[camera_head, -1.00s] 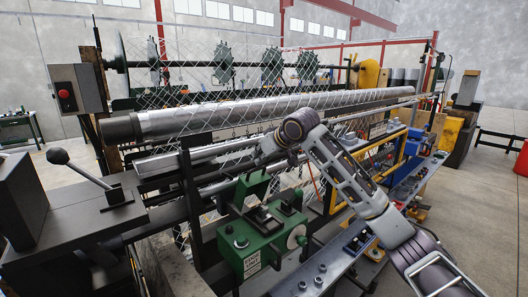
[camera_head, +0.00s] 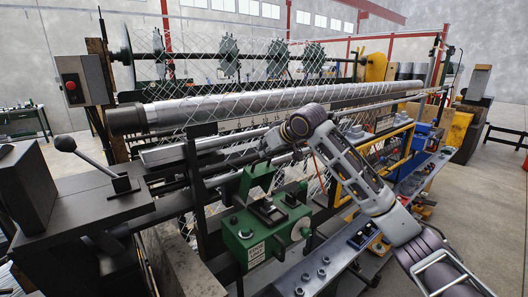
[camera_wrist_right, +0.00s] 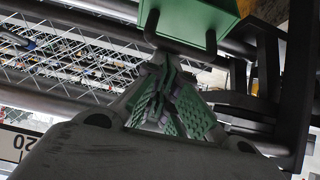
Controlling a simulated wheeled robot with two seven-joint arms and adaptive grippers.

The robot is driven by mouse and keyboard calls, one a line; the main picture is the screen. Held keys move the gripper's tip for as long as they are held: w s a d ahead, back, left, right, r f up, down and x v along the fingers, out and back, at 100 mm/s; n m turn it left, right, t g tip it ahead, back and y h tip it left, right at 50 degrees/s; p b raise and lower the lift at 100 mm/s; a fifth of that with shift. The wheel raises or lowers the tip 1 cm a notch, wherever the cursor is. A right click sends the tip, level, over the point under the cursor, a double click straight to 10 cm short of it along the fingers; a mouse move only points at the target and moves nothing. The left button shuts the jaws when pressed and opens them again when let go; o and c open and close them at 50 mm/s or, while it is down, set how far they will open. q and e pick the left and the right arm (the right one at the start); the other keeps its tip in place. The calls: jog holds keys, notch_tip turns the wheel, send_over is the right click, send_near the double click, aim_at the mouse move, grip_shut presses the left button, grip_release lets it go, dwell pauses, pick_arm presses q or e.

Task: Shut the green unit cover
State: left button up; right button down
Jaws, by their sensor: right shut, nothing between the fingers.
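The green unit (camera_head: 250,242) stands low in the middle of the head view, with a pale label on its front and a dark block on top. Its green cover (camera_head: 258,178) stands raised, so the unit is open. In the right wrist view the cover (camera_wrist_right: 200,14) is at the top, with a dark bar handle (camera_wrist_right: 180,43) on it. My right gripper (camera_wrist_right: 168,88) is shut and empty, its green-padded fingertips close to the handle. I cannot tell whether they touch it. In the head view the gripper is small, just above the cover. My left gripper is not in view.
A long steel roller (camera_head: 260,103) and wire mesh run behind the unit. A black-knobbed lever (camera_head: 66,144) rises at the left. A grey rail (camera_head: 335,262) with bolts lies right of the unit. Dark bars crowd the space near my gripper.

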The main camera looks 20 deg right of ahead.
jog(key=shift+s+d+f+b, duration=0.15)
jog(key=shift+s+b, duration=0.05)
jog(key=shift+b, duration=0.1)
jog(key=shift+s+d+f+t+y+b, duration=0.1)
jog(key=shift+s+t+y+b, duration=0.25)
jog(key=shift+t+b, duration=0.4)
